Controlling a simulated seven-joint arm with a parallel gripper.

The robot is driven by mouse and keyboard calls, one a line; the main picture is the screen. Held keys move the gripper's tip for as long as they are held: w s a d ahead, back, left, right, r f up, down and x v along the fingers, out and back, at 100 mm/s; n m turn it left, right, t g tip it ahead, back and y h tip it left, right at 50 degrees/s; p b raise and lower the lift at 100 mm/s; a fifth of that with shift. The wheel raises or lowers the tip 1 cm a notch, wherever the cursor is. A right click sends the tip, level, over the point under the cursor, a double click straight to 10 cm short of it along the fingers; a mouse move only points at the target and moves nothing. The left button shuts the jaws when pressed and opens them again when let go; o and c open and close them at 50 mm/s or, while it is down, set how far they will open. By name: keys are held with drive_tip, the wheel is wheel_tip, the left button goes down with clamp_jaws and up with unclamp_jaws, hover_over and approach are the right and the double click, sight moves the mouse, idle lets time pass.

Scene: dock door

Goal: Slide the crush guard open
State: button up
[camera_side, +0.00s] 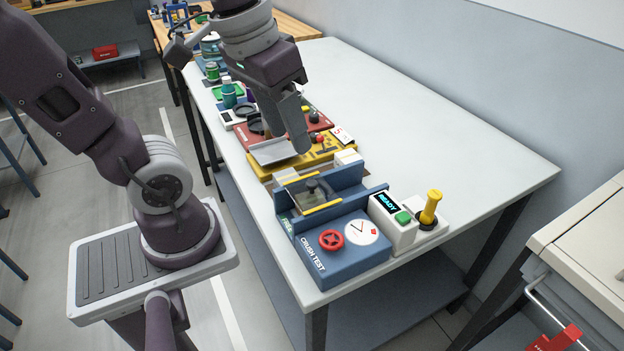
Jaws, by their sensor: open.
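The blue crush test unit (343,262) sits at the near end of the white table, with a red handwheel (331,240) and a round dial on its front. Behind these, the crush guard (322,209), a clear panel with yellow edge strips, lies between the unit's blue side walls. A dark part shows through it. My gripper (300,148) points down above and behind the guard, apart from it. Its fingers are open and seen nearly edge-on, with nothing visible between them.
A yellow station (323,153) lies just behind the unit, with several more stations beyond. The table's right side is clear.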

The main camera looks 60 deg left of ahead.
drive_tip(key=w+a+f+n+g+h, duration=0.1)
drive_tip(key=w+a+f+n+g, duration=0.3)
drive_tip(key=w, duration=0.2)
drive_tip(key=n+g+h, duration=0.2)
drive_tip(key=n, duration=0.1)
approach(313, 182)
drive_tip(key=x, duration=0.7)
drive_tip(key=shift+s, duration=0.1)
drive_tip(key=shift+s+d+f, duration=0.1)
drive_tip(key=shift+f, duration=0.35)
clamp_jaws()
